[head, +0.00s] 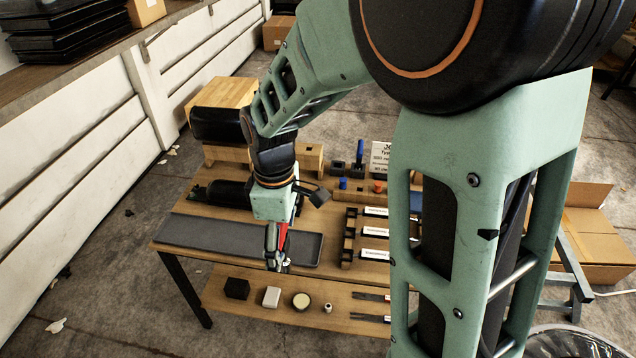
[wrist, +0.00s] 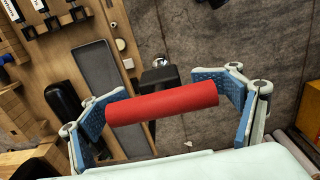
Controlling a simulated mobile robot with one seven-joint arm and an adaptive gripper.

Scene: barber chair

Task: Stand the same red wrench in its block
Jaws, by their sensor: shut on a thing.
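A long grey tray (head: 190,230) lies along the table's front left, under my gripper. A dark rack with white labels (head: 348,238) is to its right. A sign (head: 380,155) stands at the back. Several small items, including a black cube (head: 237,288), stand on the lower shelf.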

